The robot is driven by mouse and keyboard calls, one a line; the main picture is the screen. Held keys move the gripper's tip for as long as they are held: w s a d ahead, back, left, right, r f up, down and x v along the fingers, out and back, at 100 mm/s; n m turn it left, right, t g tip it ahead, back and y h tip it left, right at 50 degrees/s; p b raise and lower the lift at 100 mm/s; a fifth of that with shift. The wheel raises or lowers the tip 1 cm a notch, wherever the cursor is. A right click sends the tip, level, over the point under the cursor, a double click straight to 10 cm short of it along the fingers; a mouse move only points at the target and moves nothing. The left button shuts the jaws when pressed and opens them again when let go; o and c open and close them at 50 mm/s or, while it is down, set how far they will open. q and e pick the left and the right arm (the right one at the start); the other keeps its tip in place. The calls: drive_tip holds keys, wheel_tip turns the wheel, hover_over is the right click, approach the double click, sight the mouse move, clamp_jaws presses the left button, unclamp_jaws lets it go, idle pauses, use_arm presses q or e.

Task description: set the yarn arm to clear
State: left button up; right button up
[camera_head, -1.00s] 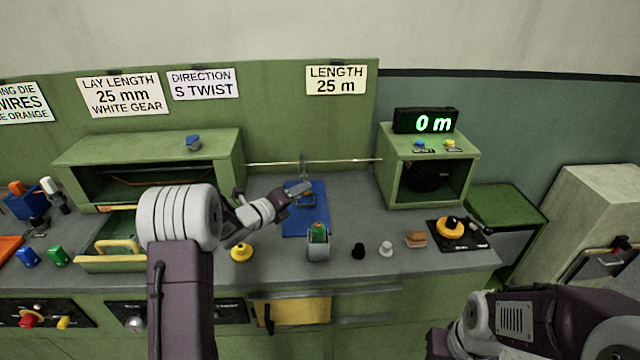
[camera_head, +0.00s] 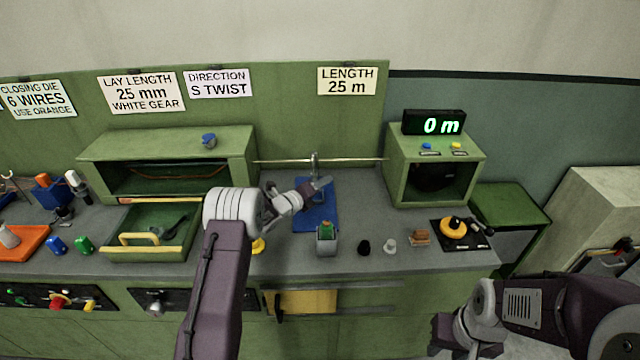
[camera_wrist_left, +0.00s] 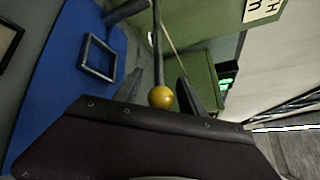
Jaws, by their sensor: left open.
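The yarn arm appears to be the thin dark rod (camera_wrist_left: 157,45) ending in a gold ball (camera_wrist_left: 161,97) in the left wrist view. The ball sits between the fingers of my open left gripper (camera_wrist_left: 160,88), nearer the right finger; I cannot tell whether they touch. In the head view my left gripper (camera_head: 322,185) is over the blue mat (camera_head: 327,215), beside a small metal post (camera_head: 315,163). The gripper and wrist hide part of the mat there, and I cannot make out the ball. My right gripper (camera_head: 470,343) is low at the right, its fingers not clear.
A horizontal rod (camera_head: 355,160) runs between the green cabinet (camera_head: 100,150) and the counter box showing 0 m (camera_head: 400,170). A grey cup (camera_head: 327,240) with a green item stands in front of the mat.

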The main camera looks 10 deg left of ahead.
use_arm(q)
clamp_jaws()
idle(1.4)
